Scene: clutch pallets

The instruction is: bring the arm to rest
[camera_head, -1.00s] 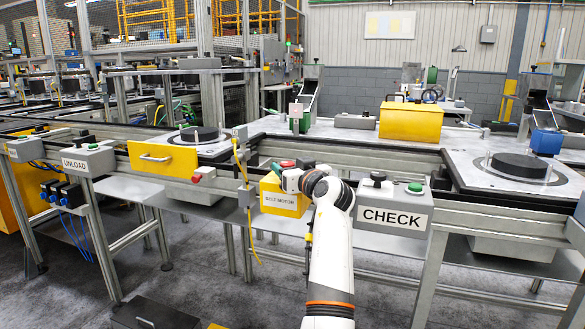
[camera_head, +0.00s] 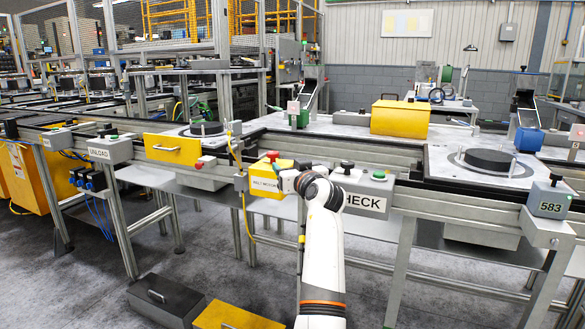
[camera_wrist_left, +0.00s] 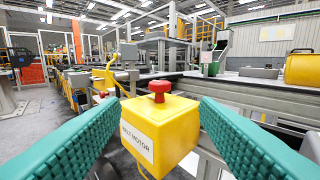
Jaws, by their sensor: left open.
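My left arm reaches up from the bottom middle of the head view. My left gripper (camera_head: 277,168) is at the yellow BELT MOTOR box (camera_head: 265,184), which has a red button on top. In the left wrist view the teal ribbed fingers of the left gripper (camera_wrist_left: 158,108) are spread wide with nothing held between them. The yellow box (camera_wrist_left: 160,130) and its red button (camera_wrist_left: 159,88) stand ahead between the fingers. I cannot tell whether a finger touches the box. My right gripper is not in view.
The CHECK box (camera_head: 364,196) is partly hidden behind my arm. The conveyor carries black discs (camera_head: 488,160) on plates. A yellow case (camera_head: 400,118) stands behind. A dark box (camera_head: 166,300) and a yellow box (camera_head: 236,317) lie on the floor in front.

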